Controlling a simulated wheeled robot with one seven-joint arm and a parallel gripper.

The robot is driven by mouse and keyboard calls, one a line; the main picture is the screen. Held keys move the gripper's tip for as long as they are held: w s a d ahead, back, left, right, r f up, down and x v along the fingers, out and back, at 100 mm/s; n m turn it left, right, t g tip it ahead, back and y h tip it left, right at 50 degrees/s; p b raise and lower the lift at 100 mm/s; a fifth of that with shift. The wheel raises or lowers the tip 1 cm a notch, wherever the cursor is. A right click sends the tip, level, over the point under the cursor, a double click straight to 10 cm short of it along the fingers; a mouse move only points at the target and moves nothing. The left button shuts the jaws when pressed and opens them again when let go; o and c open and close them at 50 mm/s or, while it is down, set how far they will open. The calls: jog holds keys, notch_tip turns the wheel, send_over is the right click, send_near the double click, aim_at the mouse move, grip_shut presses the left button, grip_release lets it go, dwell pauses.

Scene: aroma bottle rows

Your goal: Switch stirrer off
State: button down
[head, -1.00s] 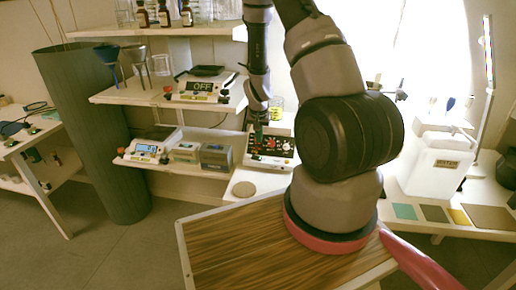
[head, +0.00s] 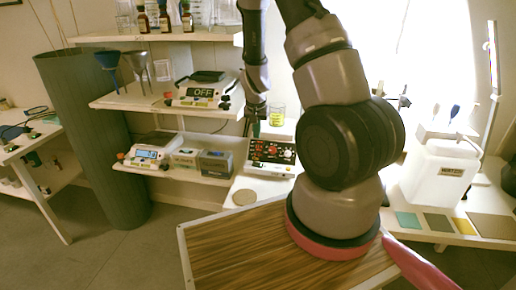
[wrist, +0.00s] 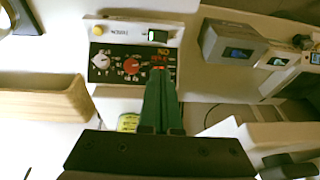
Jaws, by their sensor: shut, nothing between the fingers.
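A white control box with a black panel (head: 271,152), apparently the stirrer, stands on the lower shelf in the head view. In the wrist view the box (wrist: 130,65) appears upside down, with a white knob (wrist: 102,61), a red knob (wrist: 131,66), a yellow button (wrist: 97,30) and a rocker switch (wrist: 158,36). Small lit orange-red characters (wrist: 162,54) show on its panel, too small to read surely. My gripper (wrist: 160,80) is shut, its green fingers empty and overlapping the panel edge near those characters. In the head view my gripper (head: 254,128) is above the box's left rear; contact is not visible.
A grey box (head: 215,164) and a device with a blue display (head: 150,153) stand left of the control box. A device reading OFF (head: 203,94) sits on the shelf above. A beaker with yellow contents (head: 277,117) stands behind.

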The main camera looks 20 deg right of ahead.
jog(key=shift+s, duration=0.1)
send_near(256, 163)
jog(key=x, duration=0.5)
jog(key=shift+w+d, duration=0.2)
jog(key=shift+w, duration=0.15)
jog(key=shift+w+f, duration=0.1)
jog(key=shift+f, duration=0.65)
jog(key=shift+a, duration=0.1)
jog(key=shift+a+f, duration=0.15)
jog(key=shift+f, duration=0.2)
